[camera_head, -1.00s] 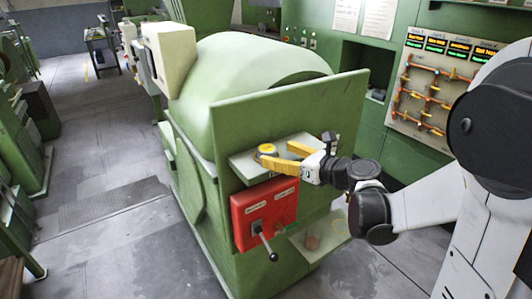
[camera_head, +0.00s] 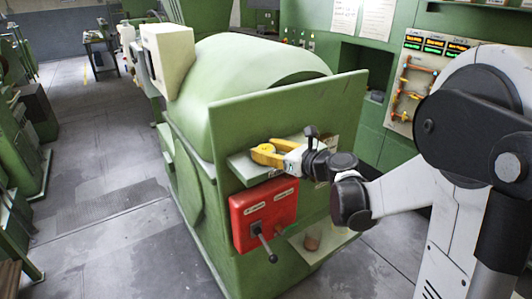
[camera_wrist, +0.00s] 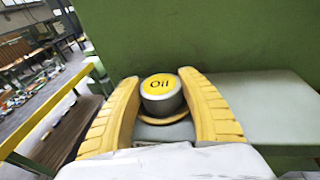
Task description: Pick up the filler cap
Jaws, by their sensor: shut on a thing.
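The filler cap (camera_wrist: 160,88) is a short grey cylinder with a yellow top marked "Oil". It is upright over a round yellowish collar on the light green ledge (camera_wrist: 262,98) of the green machine. In the head view the cap (camera_head: 265,149) is small, near the left end of the ledge. My gripper (camera_wrist: 158,78) has its two yellow fingers around the cap, one on each side, shut on it. In the head view my gripper (camera_head: 268,154) reaches the cap from the right. The inner finger contacts are partly hidden.
A red box (camera_head: 262,214) with a black-knobbed lever is on the machine just below the ledge. The green upright panel (camera_head: 300,115) rises right behind the cap. A lower shelf (camera_head: 322,236) holds a small brown object. Open floor lies to the left.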

